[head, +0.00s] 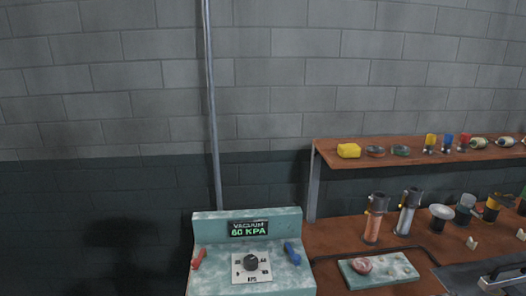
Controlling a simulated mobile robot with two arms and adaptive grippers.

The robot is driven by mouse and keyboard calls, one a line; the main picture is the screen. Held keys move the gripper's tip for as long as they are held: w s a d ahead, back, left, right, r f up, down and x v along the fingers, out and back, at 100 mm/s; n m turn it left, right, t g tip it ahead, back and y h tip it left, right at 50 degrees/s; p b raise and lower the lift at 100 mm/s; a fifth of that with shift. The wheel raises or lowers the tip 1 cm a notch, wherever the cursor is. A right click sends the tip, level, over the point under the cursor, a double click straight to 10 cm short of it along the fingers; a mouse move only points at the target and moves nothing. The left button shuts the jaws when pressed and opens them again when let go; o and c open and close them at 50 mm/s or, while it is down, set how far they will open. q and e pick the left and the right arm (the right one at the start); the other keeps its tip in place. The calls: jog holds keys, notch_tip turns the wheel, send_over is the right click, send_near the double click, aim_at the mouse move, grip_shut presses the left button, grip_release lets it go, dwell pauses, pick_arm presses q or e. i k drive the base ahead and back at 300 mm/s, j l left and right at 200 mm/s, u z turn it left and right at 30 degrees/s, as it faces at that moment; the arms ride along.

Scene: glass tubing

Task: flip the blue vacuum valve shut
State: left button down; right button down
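The blue vacuum valve (292,253) is a small blue lever on the right side of the pale green vacuum console (214,226). Its handle leans slightly, with its upper end to the left. A red lever (198,258) sits on the left side of the console, tilted the other way. A dark dial knob (250,263) on a white scale plate lies between them. The display (248,228) above reads "VACUUM 60 KPA" in green. Neither of my grippers shows in the head view.
A brown workbench (330,238) extends right of the console, carrying a pale green tray (353,280), two upright cylinders and several other items. A raised shelf (330,155) holds a yellow block (348,150) and several small objects. A grey pole (212,110) rises behind the console.

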aim_at(296, 258)
jog(key=l+u, duration=0.1)
jog(key=l, duration=0.7)
jog(key=k+l, duration=0.1)
jog(key=l, duration=0.65)
jog(key=u, duration=0.05)
